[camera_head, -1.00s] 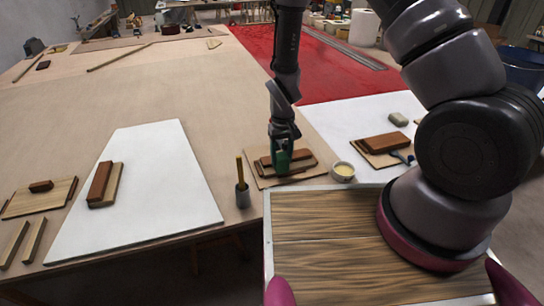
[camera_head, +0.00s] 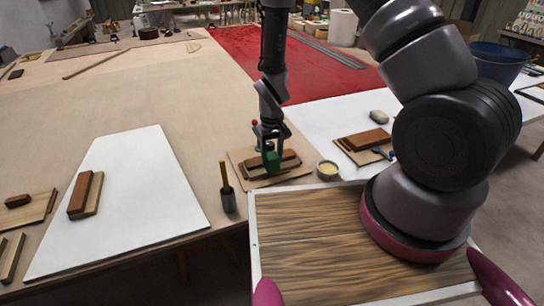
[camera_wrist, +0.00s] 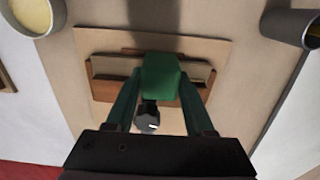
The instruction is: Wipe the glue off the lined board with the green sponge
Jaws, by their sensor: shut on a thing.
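My gripper (camera_head: 271,160) is shut on the green sponge (camera_wrist: 162,76), above the middle of a thin light-brown board (camera_head: 298,174). The sponge also shows as a small green block in the head view (camera_head: 272,162). Brown wooden pieces (camera_head: 290,158) lie on this board, and the sponge covers part of them. The board also shows in the wrist view (camera_wrist: 205,47). I cannot tell whether the sponge touches the wood below it. No lines or glue can be made out on the board; its middle is partly hidden by the sponge and fingers.
A cup with pale yellow contents (camera_head: 328,170) stands right of the board. A grey pot holding a stick (camera_head: 228,200) stands to its left. A white panel with brown blocks (camera_head: 150,195) lies further left. Bare tabletop (camera_head: 150,95) stretches behind.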

